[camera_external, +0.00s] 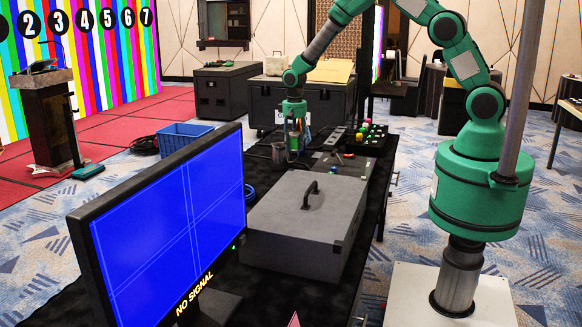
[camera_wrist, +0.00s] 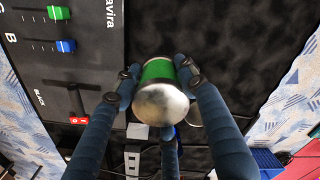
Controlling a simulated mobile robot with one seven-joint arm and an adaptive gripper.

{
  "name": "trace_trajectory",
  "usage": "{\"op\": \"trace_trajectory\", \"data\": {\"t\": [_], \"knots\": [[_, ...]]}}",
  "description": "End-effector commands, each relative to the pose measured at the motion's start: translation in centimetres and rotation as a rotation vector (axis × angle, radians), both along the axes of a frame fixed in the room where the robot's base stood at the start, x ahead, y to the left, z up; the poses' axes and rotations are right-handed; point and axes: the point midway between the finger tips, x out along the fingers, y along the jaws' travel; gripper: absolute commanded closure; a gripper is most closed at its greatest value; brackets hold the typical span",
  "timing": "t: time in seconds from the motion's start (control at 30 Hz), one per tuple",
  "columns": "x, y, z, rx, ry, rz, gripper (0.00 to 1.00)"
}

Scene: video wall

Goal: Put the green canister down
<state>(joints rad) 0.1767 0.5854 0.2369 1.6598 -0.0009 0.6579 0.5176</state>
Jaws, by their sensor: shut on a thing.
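The green canister (camera_wrist: 158,72) has a green band and a pale, worn metal end. It is in the middle of the wrist view, with its metal end toward the camera. My gripper (camera_wrist: 160,88) is shut on it, with dark fingers on its left and right sides and a third finger below. In the external view my gripper (camera_external: 296,138) points down over the far part of the black table (camera_external: 262,172). The canister is too small and covered there to make out clearly. I cannot tell whether its base touches the table.
A grey metal mug (camera_external: 279,153) stands close left of my gripper. A control panel with sliders (camera_wrist: 60,60) lies left in the wrist view. A grey case (camera_external: 300,222) and a monitor (camera_external: 165,225) stand nearer. Black cloth is bare beyond the canister in the wrist view.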

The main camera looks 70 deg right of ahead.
Motion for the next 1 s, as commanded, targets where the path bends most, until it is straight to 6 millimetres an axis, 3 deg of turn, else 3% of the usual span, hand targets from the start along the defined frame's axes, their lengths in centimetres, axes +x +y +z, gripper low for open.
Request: {"op": "trace_trajectory", "data": {"t": [0.1,0.6,0.8,1.0], "knots": [[0.2,-4.6,-0.5,0.000,0.000,-0.111,0.89],[-1.9,-22.4,-1.6,-0.001,-0.002,-0.553,0.89],[-3.3,-27.3,-1.7,-0.001,-0.001,-0.678,0.89],[-4.0,-29.4,-1.8,-0.001,-0.002,-0.733,0.89]]}}
